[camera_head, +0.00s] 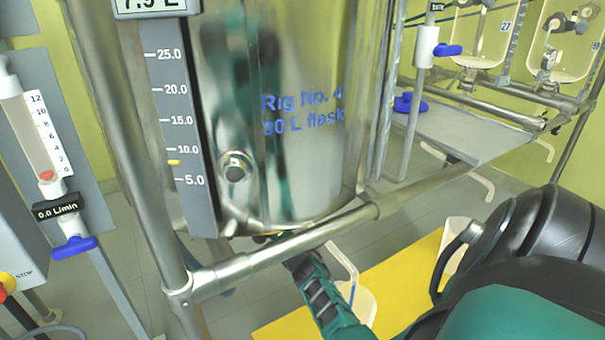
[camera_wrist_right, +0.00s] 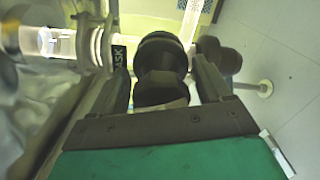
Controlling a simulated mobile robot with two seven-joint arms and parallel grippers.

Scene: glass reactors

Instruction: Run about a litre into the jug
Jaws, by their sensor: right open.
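The large shiny flask (camera_head: 300,165) marked Rig No. 4 fills the middle of the head view. Its level scale (camera_head: 180,125) stands at its left, under a display reading about 7.9 L. My left gripper is out of view.
A flowmeter (camera_head: 35,135) at the left reads 0.0 L/min, with a blue handle (camera_head: 74,246) below. A metal frame rail (camera_head: 285,248) crosses in front of the flask's base. Another white vessel (camera_head: 453,236) is partly behind my arm. A grey shelf (camera_head: 470,132) stands at the right.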

